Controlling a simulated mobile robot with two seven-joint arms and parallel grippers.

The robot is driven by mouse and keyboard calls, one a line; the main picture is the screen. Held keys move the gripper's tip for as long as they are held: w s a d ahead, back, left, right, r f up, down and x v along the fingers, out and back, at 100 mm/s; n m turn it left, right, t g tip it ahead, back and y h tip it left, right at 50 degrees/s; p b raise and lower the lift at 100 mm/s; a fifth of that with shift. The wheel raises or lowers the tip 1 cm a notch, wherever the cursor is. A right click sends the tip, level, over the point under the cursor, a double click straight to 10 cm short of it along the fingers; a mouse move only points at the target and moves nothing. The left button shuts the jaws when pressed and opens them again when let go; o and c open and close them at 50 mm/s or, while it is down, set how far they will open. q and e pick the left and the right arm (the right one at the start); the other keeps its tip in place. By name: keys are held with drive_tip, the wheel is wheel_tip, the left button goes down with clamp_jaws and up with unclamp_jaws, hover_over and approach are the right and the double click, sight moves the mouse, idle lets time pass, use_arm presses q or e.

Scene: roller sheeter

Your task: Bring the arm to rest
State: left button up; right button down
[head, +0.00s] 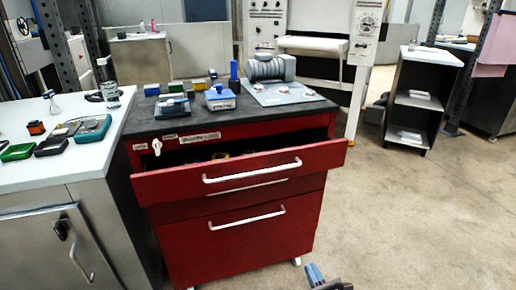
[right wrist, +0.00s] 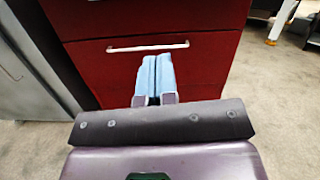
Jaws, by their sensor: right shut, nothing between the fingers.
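My right gripper (head: 315,274) shows at the bottom of the head view, low in front of the red cabinet and to the right of its lower drawer. In the right wrist view its two light-blue fingers (right wrist: 155,78) lie side by side, shut with nothing between them. They point toward the red cabinet front below a white drawer handle (right wrist: 148,47). My left gripper is in neither view.
The red drawer cabinet (head: 240,235) has its top drawer (head: 240,172) pulled part-way open. Its dark top carries a grey motor-like unit (head: 270,67) and small boxes. A white counter (head: 40,180) stands left. Open floor (head: 430,210) lies to the right.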

drive_tip(key=d+n, duration=0.2)
drive_tip(key=d, duration=0.5)
drive_tip(key=s+d+f+m+g+h, duration=0.2)
drive_tip(key=s+d+m, duration=0.2)
drive_tip(key=s+m, duration=0.45)
drive_tip(key=s+d+f+m+g+h, duration=0.2)
drive_tip(key=s+d+m+g, duration=0.15)
drive_tip(key=s+m, duration=0.5)
drive_tip(key=s+d+f+m+g+h, duration=0.2)
drive_tip(key=s+d+m, duration=0.2)
drive_tip(key=s+m, duration=0.45)
drive_tip(key=s+r+m+g+y, duration=0.1)
drive_tip(key=s+r+m+g, duration=0.2)
drive_tip(key=s+m, duration=0.7)
drive_tip(key=shift+w+a+m+t+h, duration=0.55)
drive_tip(key=shift+a+m+t, duration=0.2)
drive_tip(key=shift+a+m, duration=1.75)
use_arm(q)
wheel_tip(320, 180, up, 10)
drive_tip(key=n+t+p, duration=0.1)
drive_tip(key=p, duration=1.3)
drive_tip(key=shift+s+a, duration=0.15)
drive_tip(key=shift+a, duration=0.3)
use_arm(e)
wheel_tip(320, 180, up, 10)
drive_tip(key=m+t, duration=0.1)
drive_tip(key=shift+s+d, duration=0.2)
